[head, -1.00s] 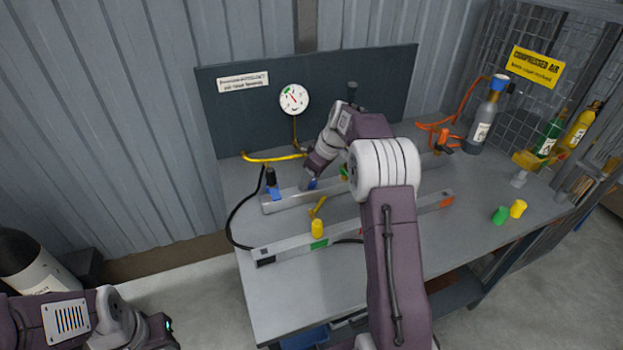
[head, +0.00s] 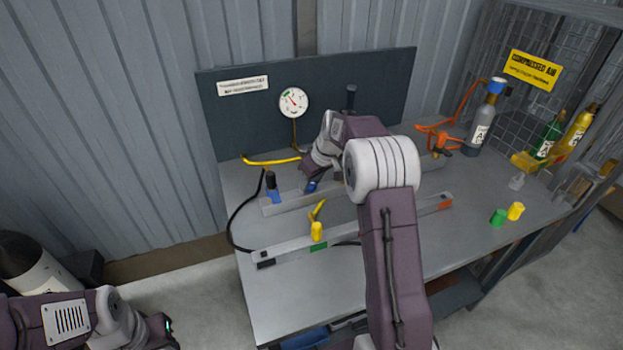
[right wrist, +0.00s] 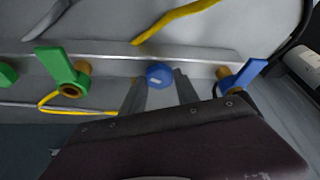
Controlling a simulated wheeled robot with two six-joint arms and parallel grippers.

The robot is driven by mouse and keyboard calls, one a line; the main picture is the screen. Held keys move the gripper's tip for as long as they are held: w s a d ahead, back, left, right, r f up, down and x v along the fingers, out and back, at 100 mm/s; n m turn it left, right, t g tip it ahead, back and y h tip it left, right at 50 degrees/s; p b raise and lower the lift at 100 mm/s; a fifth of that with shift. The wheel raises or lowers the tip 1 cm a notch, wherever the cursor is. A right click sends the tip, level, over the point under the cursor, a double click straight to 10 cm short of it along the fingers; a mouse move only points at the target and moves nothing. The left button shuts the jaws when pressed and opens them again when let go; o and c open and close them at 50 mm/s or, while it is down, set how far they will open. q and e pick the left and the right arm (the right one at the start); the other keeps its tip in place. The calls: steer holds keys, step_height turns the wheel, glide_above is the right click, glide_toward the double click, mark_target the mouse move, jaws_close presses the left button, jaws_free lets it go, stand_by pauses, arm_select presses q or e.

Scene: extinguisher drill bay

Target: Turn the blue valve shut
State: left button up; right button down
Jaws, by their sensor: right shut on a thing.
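A blue lever valve (head: 274,192) stands at the left end of the rear rail on the bench. It also shows in the right wrist view (right wrist: 241,78), with its blue lever slanted on a brass stem. My right gripper (right wrist: 159,82) is just beside it, over the same rail. Its fingers are shut on a round blue knob (right wrist: 160,75), which also shows partly under the gripper in the head view (head: 311,186). The arm hides much of that rail in the head view. My left gripper (head: 163,332) is low at the left, away from the bench; its fingers are unclear.
A green lever valve (right wrist: 63,72) is on the knob's other side. A front rail (head: 370,226) carries a yellow lever valve (head: 316,230). A gauge (head: 294,102) is on the back panel. Green (head: 498,217) and yellow (head: 516,211) caps stand at right. Bottles (head: 480,130) stand behind them.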

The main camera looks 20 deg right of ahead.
steer(key=m+p, duration=0.1)
steer(key=m+h+p, duration=0.1)
steer(key=m+p, duration=0.1)
steer(key=shift+a+r+m, duration=0.2)
steer(key=shift+r+m, duration=0.05)
steer(key=shift+m, duration=0.15)
steer(key=m+h+p, duration=0.1)
steer(key=m, duration=0.1)
steer(key=shift+f+m, duration=0.1)
steer(key=shift+m, duration=0.2)
steer(key=m, duration=0.1)
steer(key=m+h, duration=0.1)
steer(key=shift+w+a+f+m, duration=0.1)
steer(key=shift+f+m, duration=0.05)
steer(key=shift+m, duration=0.15)
steer(key=shift+m+g+h, duration=0.6)
steer(key=shift+m+h, duration=0.2)
steer(key=shift+m, duration=1)
steer(key=c, duration=0.9)
jaws_free()
steer(key=v, duration=0.9)
